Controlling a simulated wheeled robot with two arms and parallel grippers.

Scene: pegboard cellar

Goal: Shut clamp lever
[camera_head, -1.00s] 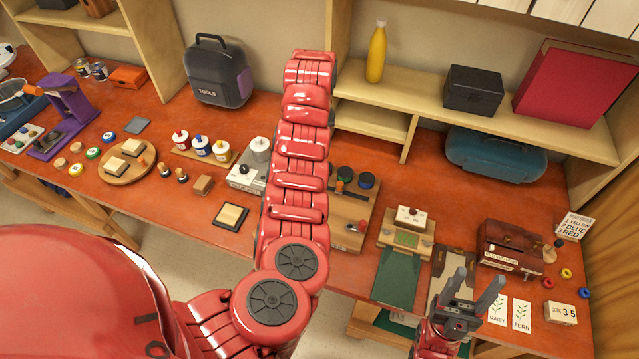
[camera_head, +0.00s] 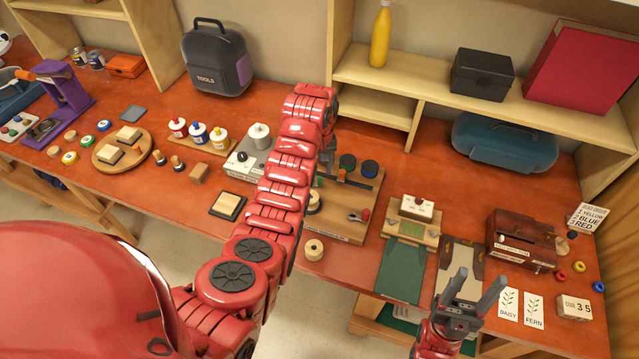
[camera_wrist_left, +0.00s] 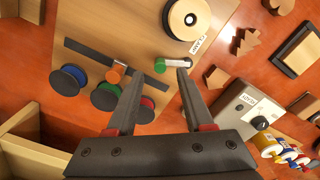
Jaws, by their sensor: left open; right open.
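A wooden board (camera_head: 338,222) on the bench carries dark round spools, a black bar and a red-tipped lever (camera_head: 365,214). In the left wrist view the board (camera_wrist_left: 125,25) shows the black bar (camera_wrist_left: 100,60), an orange knob (camera_wrist_left: 118,69) and a small green-and-silver cylinder (camera_wrist_left: 173,65). A partly readable label (camera_wrist_left: 206,38) lies near it; I cannot tell for sure which part is the clamp lever. My left gripper (camera_wrist_left: 158,72) is open above the board, its fingertips near the cylinder, with nothing held. My right gripper (camera_head: 477,283) is open and empty near the bench's front edge.
A grey box with a knob (camera_head: 247,160) is left of my left arm. A green mat (camera_head: 403,268) and a brown box (camera_head: 520,238) are to the right. A shelf (camera_head: 440,85) rises behind.

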